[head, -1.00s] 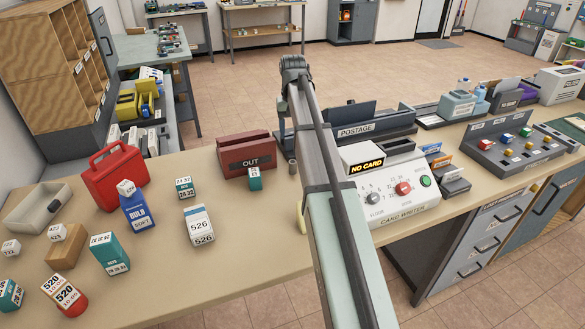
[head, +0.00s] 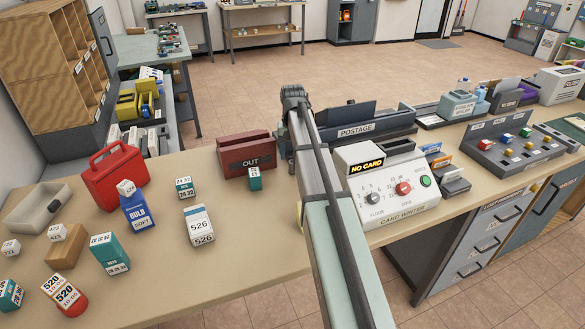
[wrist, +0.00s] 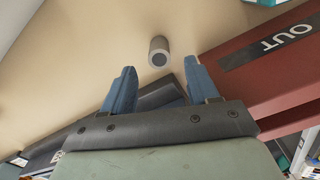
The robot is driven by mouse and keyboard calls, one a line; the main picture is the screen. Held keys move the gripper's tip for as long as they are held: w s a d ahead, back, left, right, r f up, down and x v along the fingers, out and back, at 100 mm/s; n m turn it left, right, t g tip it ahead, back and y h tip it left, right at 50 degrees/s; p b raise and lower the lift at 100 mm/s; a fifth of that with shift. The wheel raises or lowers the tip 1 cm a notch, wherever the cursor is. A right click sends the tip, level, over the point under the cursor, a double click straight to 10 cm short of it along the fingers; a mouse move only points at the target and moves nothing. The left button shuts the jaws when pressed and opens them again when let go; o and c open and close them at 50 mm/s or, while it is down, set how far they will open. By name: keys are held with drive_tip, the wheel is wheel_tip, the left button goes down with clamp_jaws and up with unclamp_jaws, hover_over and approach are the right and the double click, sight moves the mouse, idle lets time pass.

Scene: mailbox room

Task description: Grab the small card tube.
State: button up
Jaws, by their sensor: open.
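The small card tube (wrist: 158,51) is a short grey cylinder in the wrist view, with its round end facing the camera. It stands on the tan counter, just beyond my fingertips and roughly centred between them. My gripper (wrist: 160,66) is open and empty, its two blue fingers spread apart and not touching the tube. In the head view my arm crosses the middle of the counter, and I cannot clearly make out the tube or the fingers there.
The dark red OUT tray (head: 247,158) stands close beside the tube and also fills the right of the wrist view (wrist: 262,75). The card writer (head: 399,202) and postage holder (head: 362,137) stand right of my arm. Several boxes and a red toolbox (head: 115,179) stand to the left.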

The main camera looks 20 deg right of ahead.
sight(292, 161)
drive_tip(key=shift+s+a+f, duration=0.1)
drive_tip(key=shift+s+f, duration=0.05)
drive_tip(key=shift+f, duration=1.15)
drive_tip(key=shift+s+a+f, duration=0.1)
drive_tip(key=shift+s+f, duration=0.05)
drive_tip(key=shift+f, duration=1.15)
clamp_jaws()
